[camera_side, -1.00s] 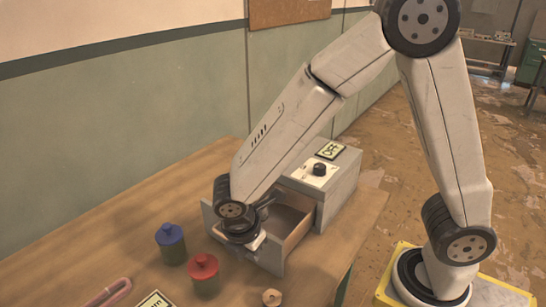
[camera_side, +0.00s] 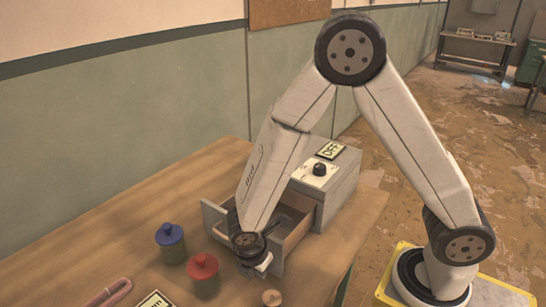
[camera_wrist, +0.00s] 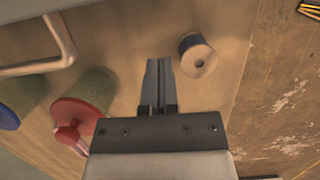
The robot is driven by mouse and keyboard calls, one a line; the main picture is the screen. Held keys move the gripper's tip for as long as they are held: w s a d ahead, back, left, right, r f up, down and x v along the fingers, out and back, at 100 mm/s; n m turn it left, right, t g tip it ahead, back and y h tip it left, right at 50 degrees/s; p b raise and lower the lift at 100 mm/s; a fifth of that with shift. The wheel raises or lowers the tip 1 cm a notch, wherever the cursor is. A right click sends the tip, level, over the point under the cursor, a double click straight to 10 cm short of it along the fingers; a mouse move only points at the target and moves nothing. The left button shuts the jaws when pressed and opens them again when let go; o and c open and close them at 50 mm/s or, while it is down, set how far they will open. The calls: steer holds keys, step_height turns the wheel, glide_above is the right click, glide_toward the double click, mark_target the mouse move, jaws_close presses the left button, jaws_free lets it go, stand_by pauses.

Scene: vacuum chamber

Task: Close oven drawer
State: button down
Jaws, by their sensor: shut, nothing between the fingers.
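The grey oven (camera_side: 338,196) stands on the table, with a black knob and an "OFF" label on top. Its drawer (camera_side: 296,232) is pulled out toward the jars, and its inside shows. My gripper (camera_side: 262,268) is at the right end of the drawer front, pointing down; whether it touches the drawer is unclear. In the wrist view, my gripper (camera_wrist: 157,85) has its fingers together with nothing between them, over the table. The pale drawer handle (camera_wrist: 72,40) shows at upper left there, apart from the fingers.
A blue-lidded jar (camera_side: 171,243) and a red-lidded jar (camera_side: 204,274) stand in front of the drawer. A small spool (camera_side: 271,297) is near the table's right edge; it also shows beside my fingers in the wrist view (camera_wrist: 196,56). A pink object (camera_side: 108,293) lies at lower left.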

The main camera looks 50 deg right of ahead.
steer(key=shift+d+f, duration=0.35)
steer(key=shift+d, duration=0.2)
steer(key=shift+d+f, duration=0.3)
steer(key=shift+d, duration=1.3)
steer(key=shift+d, duration=0.1)
steer(key=d, duration=1.9)
steer(key=shift+d, duration=0.1)
steer(key=shift+a, duration=0.75)
steer(key=a, duration=0.3)
steer(key=v, duration=1)
